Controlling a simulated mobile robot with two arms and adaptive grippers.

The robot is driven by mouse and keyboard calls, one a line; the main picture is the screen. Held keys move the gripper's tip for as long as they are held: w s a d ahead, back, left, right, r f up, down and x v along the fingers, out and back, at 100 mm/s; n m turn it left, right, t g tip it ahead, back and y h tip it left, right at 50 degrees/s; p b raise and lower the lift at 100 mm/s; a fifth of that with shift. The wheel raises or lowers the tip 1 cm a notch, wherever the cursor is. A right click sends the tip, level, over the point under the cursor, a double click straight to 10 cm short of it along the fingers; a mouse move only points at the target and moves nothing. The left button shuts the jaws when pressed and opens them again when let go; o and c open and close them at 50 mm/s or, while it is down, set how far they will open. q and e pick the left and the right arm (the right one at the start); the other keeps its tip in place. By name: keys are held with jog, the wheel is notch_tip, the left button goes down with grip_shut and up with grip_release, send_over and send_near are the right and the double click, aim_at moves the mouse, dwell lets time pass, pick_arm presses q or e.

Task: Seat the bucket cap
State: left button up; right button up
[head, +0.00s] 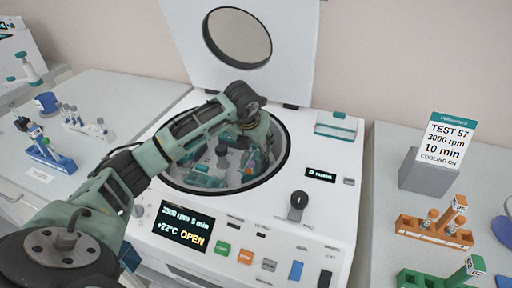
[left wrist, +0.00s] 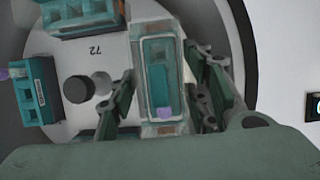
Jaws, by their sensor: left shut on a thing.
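The centrifuge (head: 325,165) stands with its lid (head: 290,30) raised and its round bowl open. My left gripper (head: 250,165) reaches down into the right side of the bowl. In the left wrist view its fingers (left wrist: 165,100) close on both sides of a clear, rectangular bucket cap (left wrist: 160,46). The cap is over a teal bucket, and a purple tube top shows through it. I cannot tell whether the cap is fully down on the bucket. Other teal buckets (left wrist: 33,90) sit around the rotor hub (left wrist: 78,89). My right gripper is not in view.
A clear and teal cap-like piece (head: 338,126) lies on the centrifuge deck at the back right. An orange rack (head: 435,232), a green rack (head: 435,278) and a sign (head: 449,145) stand at right. A blue rack (head: 50,156) and a white rack (head: 88,128) stand at left.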

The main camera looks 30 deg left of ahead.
pick_arm(q)
jog(key=shift+f+b, duration=0.7)
jog(key=shift+f, duration=0.25)
jog(key=shift+f, duration=0.15)
jog(key=shift+f+b, duration=0.3)
jog(key=shift+b, duration=0.15)
jog(key=o, duration=1.2)
jog(key=shift+c, duration=0.2)
jog(key=shift+o, duration=0.2)
jog(key=shift+r, duration=0.1)
jog(key=v, duration=1.2)
jog(key=shift+s, duration=0.1)
